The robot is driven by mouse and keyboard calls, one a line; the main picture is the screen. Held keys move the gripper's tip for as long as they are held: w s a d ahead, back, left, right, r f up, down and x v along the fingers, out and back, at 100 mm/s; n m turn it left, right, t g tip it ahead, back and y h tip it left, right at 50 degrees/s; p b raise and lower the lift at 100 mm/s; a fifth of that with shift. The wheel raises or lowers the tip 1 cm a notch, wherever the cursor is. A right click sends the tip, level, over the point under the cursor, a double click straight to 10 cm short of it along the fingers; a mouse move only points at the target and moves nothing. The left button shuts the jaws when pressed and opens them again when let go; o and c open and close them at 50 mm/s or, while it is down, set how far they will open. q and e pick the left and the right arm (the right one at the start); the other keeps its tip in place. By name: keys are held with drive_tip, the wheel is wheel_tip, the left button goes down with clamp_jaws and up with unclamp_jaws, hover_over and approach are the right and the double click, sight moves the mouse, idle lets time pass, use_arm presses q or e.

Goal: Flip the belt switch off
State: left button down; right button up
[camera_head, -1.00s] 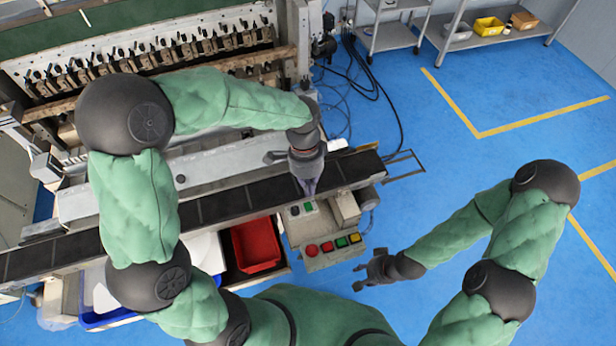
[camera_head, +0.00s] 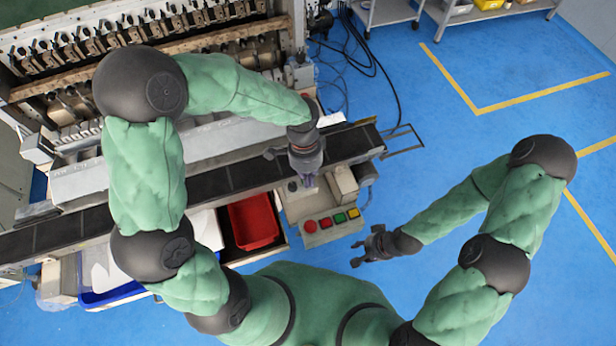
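The belt (camera_head: 235,178) is a dark conveyor running across the front of the machine. A small switch (camera_head: 292,186) on the box's upper part shows just beside my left gripper. My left gripper (camera_head: 308,180) points down over this upper part, its fingertips close together; it hides part of the switch area. I cannot tell whether it touches the switch. My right gripper (camera_head: 366,248) hangs over the blue floor, right of the box, with fingers apart and empty.
A red bin (camera_head: 253,221) and a blue bin (camera_head: 112,294) sit below the belt's front side. The coil winder (camera_head: 150,50) stands behind the belt. A metal frame (camera_head: 404,140) juts out at the belt's right end. The floor (camera_head: 480,70) at right is open.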

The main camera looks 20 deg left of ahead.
use_arm(q)
drive_tip(key=shift+s+d+f+b, duration=0.1)
drive_tip(key=shift+s+f+b, duration=0.05)
drive_tip(key=shift+f+b, duration=0.2)
drive_tip(key=shift+s+d+f+t+y+b, duration=0.15)
drive_tip(key=shift+s+f+t+y+b, duration=0.15)
drive_tip(key=shift+t+y+b, duration=0.5)
drive_tip(key=shift+r+h, duration=0.1)
drive_tip(key=shift+h, duration=0.2)
drive_tip(key=shift+w+a+r+p, duration=0.15)
drive_tip(key=shift+w+a+p, duration=0.2)
drive_tip(key=shift+w, duration=0.05)
drive_tip(key=shift+w+a, duration=0.15)
drive_tip(key=shift+w, duration=0.1)
